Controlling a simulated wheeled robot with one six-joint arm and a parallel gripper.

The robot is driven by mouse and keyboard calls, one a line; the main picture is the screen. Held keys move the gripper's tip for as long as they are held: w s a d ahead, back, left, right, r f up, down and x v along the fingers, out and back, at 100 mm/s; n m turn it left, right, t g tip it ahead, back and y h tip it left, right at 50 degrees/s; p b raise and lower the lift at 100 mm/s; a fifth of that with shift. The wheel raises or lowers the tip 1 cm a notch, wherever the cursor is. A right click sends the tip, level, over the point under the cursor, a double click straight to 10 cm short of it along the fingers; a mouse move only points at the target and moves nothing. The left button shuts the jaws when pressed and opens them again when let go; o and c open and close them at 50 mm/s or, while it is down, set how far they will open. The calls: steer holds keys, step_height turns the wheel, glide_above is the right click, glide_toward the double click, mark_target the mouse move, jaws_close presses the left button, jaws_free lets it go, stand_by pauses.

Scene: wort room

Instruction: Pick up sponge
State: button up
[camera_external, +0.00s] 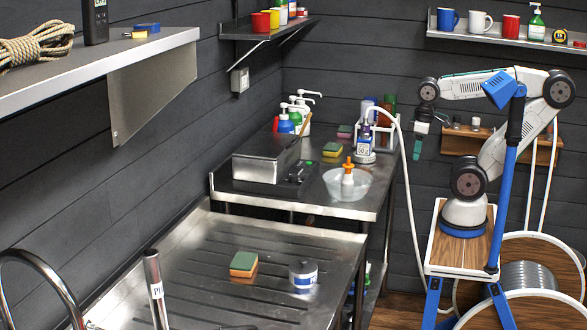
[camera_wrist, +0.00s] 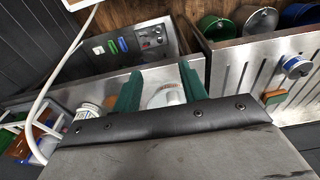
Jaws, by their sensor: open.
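A sponge (camera_external: 243,263), green on top and orange below, lies on the ribbed steel drainboard (camera_external: 200,285) at the lower left. It also shows at the right side of the wrist view (camera_wrist: 273,97). Two other sponges lie on the back counter, one green and yellow (camera_external: 332,149) and one green and pinkish (camera_external: 345,131). My gripper (camera_external: 418,142) hangs in the air at the right, well apart from all the sponges. In the wrist view its two green fingers (camera_wrist: 161,88) are spread and hold nothing; a clear bowl shows beyond them.
A silver tin with a blue label (camera_external: 303,276) stands right of the drainboard sponge. The back counter holds a steel box (camera_external: 266,158), a clear bowl (camera_external: 347,184) with an orange-topped bottle, and pump bottles (camera_external: 296,119). A curved tap (camera_external: 45,262) rises at the lower left.

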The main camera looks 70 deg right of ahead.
steer(key=shift+o, duration=0.3)
steer(key=o, duration=0.9)
